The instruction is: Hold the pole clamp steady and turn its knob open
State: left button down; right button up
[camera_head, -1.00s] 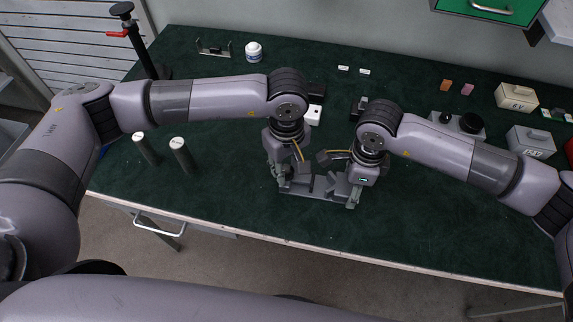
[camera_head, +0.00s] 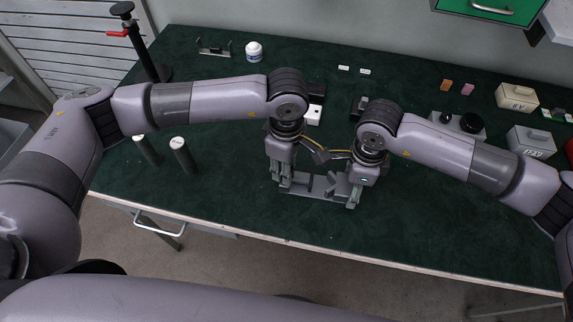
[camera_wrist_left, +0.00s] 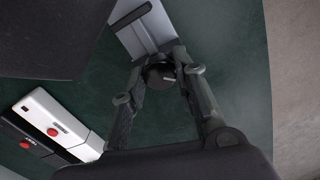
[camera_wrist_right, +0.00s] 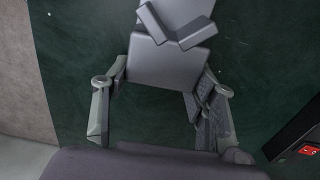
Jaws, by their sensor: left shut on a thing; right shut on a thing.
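The pole clamp is a grey metal bracket (camera_head: 318,190) with V-shaped jaws, lying near the front edge of the green bench. Its round dark knob (camera_wrist_left: 162,76) with a pale mark shows in the left wrist view; the head view hides it behind my left gripper (camera_head: 283,186). That gripper points down at the clamp's left end, its fingers shut on the knob. My right gripper (camera_head: 354,202) is shut on the clamp's right end. In the right wrist view its fingers lie either side of the grey plate (camera_wrist_right: 165,68), with the angled jaws (camera_wrist_right: 176,28) beyond.
Two dark cylinders (camera_head: 183,155) stand to the left. A black stand (camera_head: 146,45) with a red lever is at the back left. A white jar (camera_head: 254,51) and a small bracket (camera_head: 214,48) are at the back. Boxes (camera_head: 516,96) sit on the right. The bench in front of the clamp is clear.

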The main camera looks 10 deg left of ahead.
pick_arm(q)
jog(key=shift+n, duration=0.3)
jog(key=c, duration=1.2)
grip_release()
jog(key=shift+c, duration=0.2)
notch_tip(320, 180, up, 12)
